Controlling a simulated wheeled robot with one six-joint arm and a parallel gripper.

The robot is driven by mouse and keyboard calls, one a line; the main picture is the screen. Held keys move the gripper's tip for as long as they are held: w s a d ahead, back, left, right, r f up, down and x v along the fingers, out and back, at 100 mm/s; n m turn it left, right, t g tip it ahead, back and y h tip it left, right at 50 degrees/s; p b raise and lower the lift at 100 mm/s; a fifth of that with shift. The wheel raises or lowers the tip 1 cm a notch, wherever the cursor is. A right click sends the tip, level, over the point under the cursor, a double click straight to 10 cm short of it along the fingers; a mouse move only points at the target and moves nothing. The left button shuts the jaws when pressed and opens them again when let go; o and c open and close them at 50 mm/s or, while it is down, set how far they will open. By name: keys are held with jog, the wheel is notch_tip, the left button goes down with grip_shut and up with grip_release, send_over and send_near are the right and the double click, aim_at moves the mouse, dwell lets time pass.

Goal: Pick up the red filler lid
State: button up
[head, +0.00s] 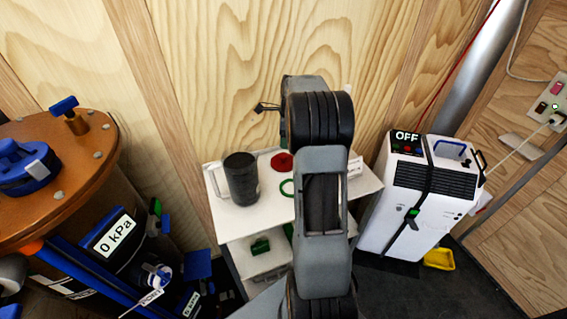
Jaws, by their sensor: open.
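A round red lid (282,162) lies on the top shelf of a small white cart (262,222), near its back edge. It is just left of my arm in the picture. My gripper (263,107) shows only in part, as small dark fingers sticking out to the left of my raised arm. It is open, above and apart from the red lid, with nothing seen between the fingers. The rest of the gripper is hidden behind my arm.
A dark canister (241,179) stands left of the lid, and a green ring (287,188) lies in front of it. A white machine marked OFF (420,195) stands right of the cart. A copper-topped tank (75,190) is at left. Wooden walls close the back.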

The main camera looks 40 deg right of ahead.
aim_at(284, 155)
jog(key=shift+w+a+f, duration=0.1)
jog(key=shift+a+f, duration=0.05)
jog(key=shift+f, duration=1.4)
jog(key=shift+w+a+f, duration=0.1)
jog(key=shift+f, duration=1.4)
jog(key=shift+a+f, duration=0.15)
jog(key=shift+f, duration=1.4)
jog(key=c, duration=1)
jog(key=shift+r, duration=0.1)
